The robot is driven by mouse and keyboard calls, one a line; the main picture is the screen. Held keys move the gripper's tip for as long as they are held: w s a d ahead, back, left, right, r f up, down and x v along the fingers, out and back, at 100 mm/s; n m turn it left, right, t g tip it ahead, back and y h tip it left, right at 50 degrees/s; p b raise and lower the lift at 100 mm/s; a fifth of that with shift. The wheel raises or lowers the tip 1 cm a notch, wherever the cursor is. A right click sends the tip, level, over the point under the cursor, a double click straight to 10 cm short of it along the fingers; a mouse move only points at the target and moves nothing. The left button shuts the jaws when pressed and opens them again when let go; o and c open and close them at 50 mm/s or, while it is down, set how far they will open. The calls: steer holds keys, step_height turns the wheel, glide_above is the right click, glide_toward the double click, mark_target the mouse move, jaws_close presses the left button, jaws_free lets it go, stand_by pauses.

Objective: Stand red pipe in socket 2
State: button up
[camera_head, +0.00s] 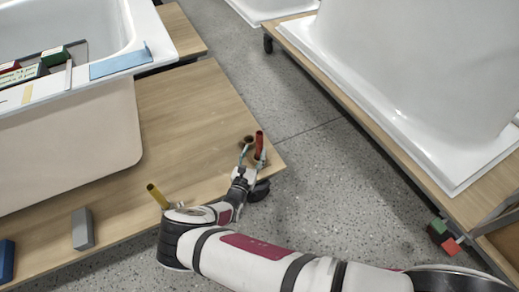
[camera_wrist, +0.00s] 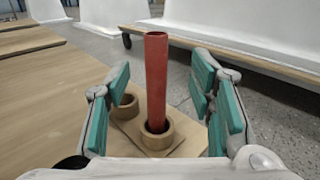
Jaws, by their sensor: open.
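The red pipe (camera_wrist: 156,82) stands upright in a round wooden socket (camera_wrist: 168,142), its lower end inside the ring. The pipe also shows in the head view (camera_head: 259,143), near the corner of the wooden platform. A second wooden socket (camera_wrist: 126,107) stands to its left and looks empty. No number is readable on either socket, so I cannot tell which is socket 2. My gripper (camera_head: 252,161) is open, with its green-padded fingers on either side of the pipe and a visible gap to each in the wrist view.
A yellow pipe (camera_head: 156,195) stands tilted near the platform's front edge, by my arm. A grey block (camera_head: 82,229) and a blue block (camera_head: 6,260) are further left. White bathtub shells stand left (camera_head: 75,140) and right (camera_head: 400,90). Grey floor lies beyond the platform corner.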

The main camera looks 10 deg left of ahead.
mark_target(258, 140)
steer(key=w, duration=0.3)
steer(key=shift+w+d+b, duration=0.3)
steer(key=shift+b, duration=0.05)
steer(key=w, duration=0.1)
steer(key=w+b, duration=0.1)
steer(key=w, duration=0.1)
steer(key=w+b, duration=0.1)
steer(key=shift+w+d+f, duration=0.25)
steer(key=shift+w, duration=0.35)
steer(key=shift+r, duration=0.1)
jaws_close()
